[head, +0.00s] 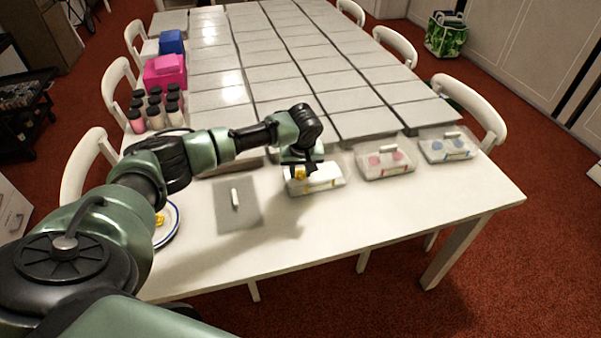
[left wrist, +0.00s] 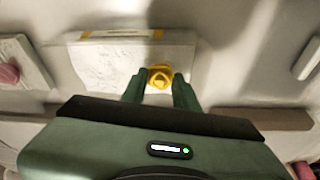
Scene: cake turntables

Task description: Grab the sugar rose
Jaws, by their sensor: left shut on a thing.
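The sugar rose (head: 300,174) is small and yellow. My left gripper (head: 301,167) is shut on it, over a white box with a yellow stripe (head: 322,185). In the left wrist view the rose (left wrist: 160,75) sits between the two green fingertips (left wrist: 159,88), with the white box (left wrist: 110,65) beyond and below it. I cannot tell whether the rose touches the box. Another small yellow piece (head: 160,219) lies on a blue-rimmed plate (head: 173,234), partly hidden by my left arm. My right gripper is not in view.
A grey panel with a white handle (head: 250,218) lies left of the box. Boxes with pink (head: 372,173) and blue (head: 460,155) pieces stand to the right. Several jars (head: 137,122) stand at the back left. The front right of the table (head: 420,205) is clear.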

